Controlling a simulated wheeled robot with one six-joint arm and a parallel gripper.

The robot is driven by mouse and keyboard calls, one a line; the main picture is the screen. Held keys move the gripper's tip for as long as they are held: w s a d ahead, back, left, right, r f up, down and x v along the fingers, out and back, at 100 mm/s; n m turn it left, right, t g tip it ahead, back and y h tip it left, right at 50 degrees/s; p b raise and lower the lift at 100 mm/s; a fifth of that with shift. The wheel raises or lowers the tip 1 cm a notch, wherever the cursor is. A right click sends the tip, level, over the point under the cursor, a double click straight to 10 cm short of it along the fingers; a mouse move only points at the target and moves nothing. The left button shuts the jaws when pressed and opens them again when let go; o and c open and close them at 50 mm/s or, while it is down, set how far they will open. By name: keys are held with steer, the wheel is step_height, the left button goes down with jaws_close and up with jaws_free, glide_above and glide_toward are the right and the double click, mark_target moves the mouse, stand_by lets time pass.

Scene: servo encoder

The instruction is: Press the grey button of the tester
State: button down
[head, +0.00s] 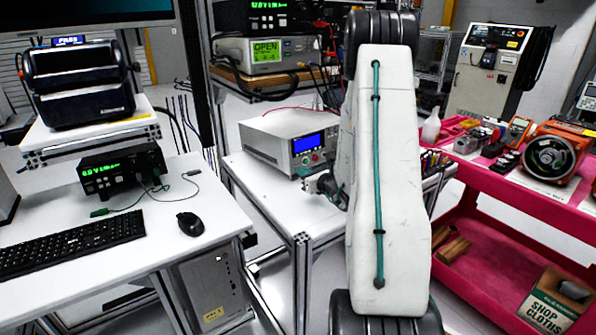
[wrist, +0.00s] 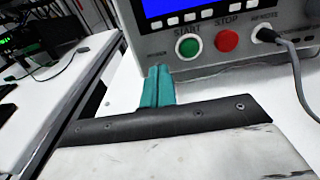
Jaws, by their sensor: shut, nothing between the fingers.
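The tester (head: 272,140) is a pale grey box with a blue screen, standing on a white bench. In the wrist view its front panel (wrist: 148,46) shows a green START button (wrist: 188,48), a red STOP button (wrist: 227,41) and a row of small pale keys under the screen. A small label, which seems to read POWER, sits left of START; I cannot make out a grey button by it. My gripper (wrist: 158,70) has teal fingers, shut and empty, pointing at the panel's lower left, below that label. I cannot tell whether the tips touch it. In the head view my gripper (head: 322,184) is partly hidden by my arm.
A grey cable (wrist: 295,72) plugs into the panel right of STOP. The white bench top (head: 256,187) is clear left of my gripper. A desk with a keyboard (head: 72,243) and mouse (head: 190,224) stands left, a red cart (head: 482,205) right.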

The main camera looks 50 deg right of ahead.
steer(key=shift+w, duration=0.3)
stand_by(0.4)
steer(key=shift+s, duration=0.1)
steer(key=shift+v, duration=0.9)
steer(key=shift+s, duration=0.1)
steer(key=shift+v, duration=3.65)
